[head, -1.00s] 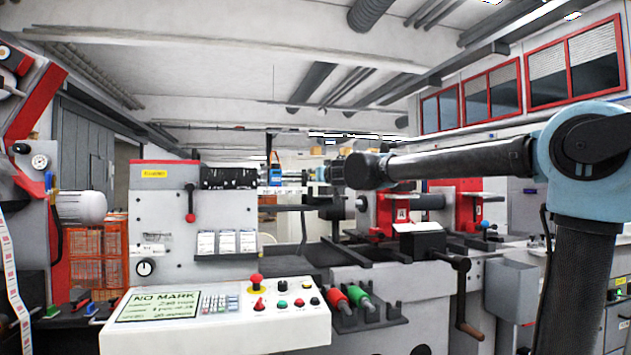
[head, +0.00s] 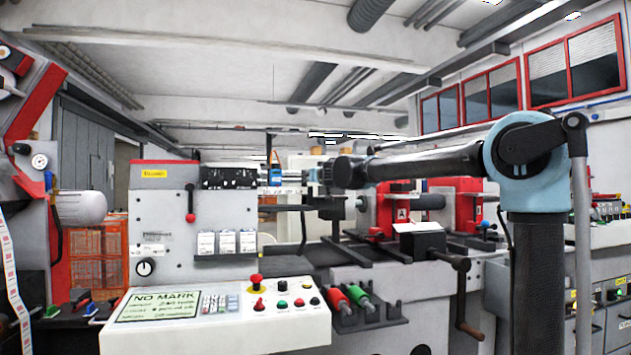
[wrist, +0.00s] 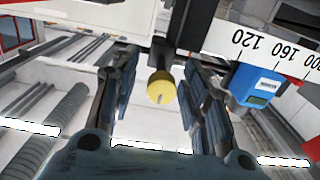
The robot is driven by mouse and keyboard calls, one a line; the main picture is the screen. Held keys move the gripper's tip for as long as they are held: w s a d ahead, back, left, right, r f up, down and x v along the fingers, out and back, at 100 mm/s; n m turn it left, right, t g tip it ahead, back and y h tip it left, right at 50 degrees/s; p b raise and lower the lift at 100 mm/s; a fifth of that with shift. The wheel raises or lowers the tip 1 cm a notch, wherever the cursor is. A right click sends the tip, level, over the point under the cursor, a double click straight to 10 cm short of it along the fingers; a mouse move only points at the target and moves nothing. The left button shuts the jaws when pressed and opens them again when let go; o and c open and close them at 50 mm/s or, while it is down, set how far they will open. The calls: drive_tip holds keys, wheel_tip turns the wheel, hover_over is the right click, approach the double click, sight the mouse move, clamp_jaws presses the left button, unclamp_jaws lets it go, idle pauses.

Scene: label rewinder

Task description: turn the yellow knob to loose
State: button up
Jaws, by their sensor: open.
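The yellow knob (wrist: 161,88) shows in the wrist view as a short round cap with a slot, on the end of a dark shaft below a white scale. My gripper (wrist: 160,82) is open, with one dark finger on each side of the knob. Gaps show between the knob and both fingers, so I see no contact. In the head view my gripper (head: 292,177) is small, beside the blue device at the machine's upper middle. I cannot make out the knob in that view.
The blue device (wrist: 254,85) sits close to the right finger, beside the numbered white scale (wrist: 265,45). In the head view a control panel (head: 215,310) with buttons stands in front. A black crank (head: 463,300) and red clamps (head: 400,205) are at right.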

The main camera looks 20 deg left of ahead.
clamp_jaws()
drive_tip(key=shift+n, duration=0.3)
drive_tip(key=n, duration=0.3)
drive_tip(key=shift+n, duration=0.3)
drive_tip(key=n, duration=1.3)
drive_tip(key=shift+f+n, duration=0.1)
drive_tip(key=shift+n, duration=0.2)
drive_tip(key=shift+s, duration=0.1)
